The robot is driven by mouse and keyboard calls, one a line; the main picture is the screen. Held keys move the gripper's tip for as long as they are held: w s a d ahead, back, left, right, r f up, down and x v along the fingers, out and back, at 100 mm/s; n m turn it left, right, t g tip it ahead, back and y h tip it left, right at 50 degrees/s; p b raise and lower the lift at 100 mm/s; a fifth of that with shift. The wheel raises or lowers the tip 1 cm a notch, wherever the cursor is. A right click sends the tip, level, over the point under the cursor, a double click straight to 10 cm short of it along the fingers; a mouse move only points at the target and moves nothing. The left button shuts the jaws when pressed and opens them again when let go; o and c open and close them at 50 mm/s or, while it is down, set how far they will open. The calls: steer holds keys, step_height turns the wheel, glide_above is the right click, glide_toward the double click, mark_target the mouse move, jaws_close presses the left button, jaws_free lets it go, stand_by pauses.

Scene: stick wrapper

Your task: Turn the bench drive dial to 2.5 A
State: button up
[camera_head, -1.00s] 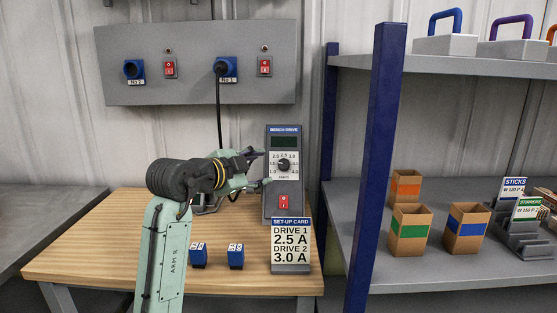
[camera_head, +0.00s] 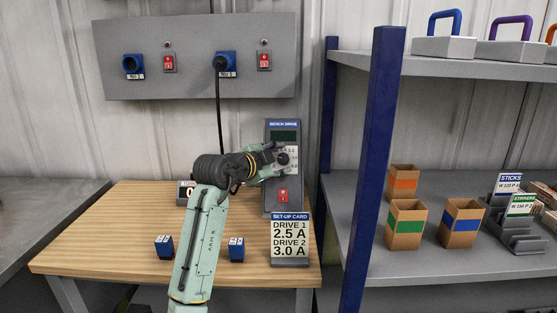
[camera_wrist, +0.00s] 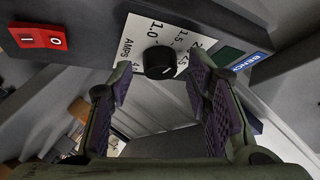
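The bench drive (camera_head: 270,200) is a grey upright unit on the wooden bench, with a dark display and a white scale plate. Its black round dial (camera_wrist: 160,62) shows in the wrist view, with 1.0 and 1.5 legible around it and AMPS printed beside it. My gripper (camera_wrist: 161,80) is open, its purple-padded fingers spread with the dial between and just beyond the tips; contact is not visible. In the head view my gripper (camera_head: 282,160) covers much of the dial plate, so the setting cannot be read. The set-up card (camera_head: 290,239) reads Drive 1 2.5 A, Drive 2 3.0 A.
The drive's red switch (camera_head: 283,196) sits below the dial and shows in the wrist view (camera_wrist: 38,37). A small display (camera_head: 184,192) is partly behind my arm. A blue shelf post (camera_head: 375,150) rises to the right.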

jaws_close()
stand_by(0.3)
steer(key=shift+r+m, duration=0.15)
steer(key=shift+m, duration=0.25)
steer(key=m+g+p, duration=0.1)
steer(key=m, duration=0.1)
steer(key=m+g+p, duration=0.1)
steer(key=shift+w+a+r+m+g, duration=0.1)
steer(key=shift+w+r+m+g, duration=0.1)
steer(key=shift+r+m+g, duration=0.15)
steer(key=m+g+p, duration=0.1)
steer(key=m+p, duration=0.1)
steer(key=m, duration=0.1)
steer(key=m+g+p, duration=0.1)
steer(key=shift+w+r+g+y+p, duration=0.15)
steer(key=shift+r+g+y+p, duration=0.15)
steer(key=shift+g+p, duration=0.05)
steer(key=m+g+y+p, duration=0.1)
steer(key=m, duration=0.2)
steer(key=shift+w, duration=0.1)
steer(key=shift+w+d+m+g+y, duration=0.1)
steer(key=shift+d+m+g+y, duration=0.15)
steer(key=shift+m+g+y, duration=0.85)
steer(key=shift+m+t, duration=0.4)
steer(key=shift+m, duration=0.05)
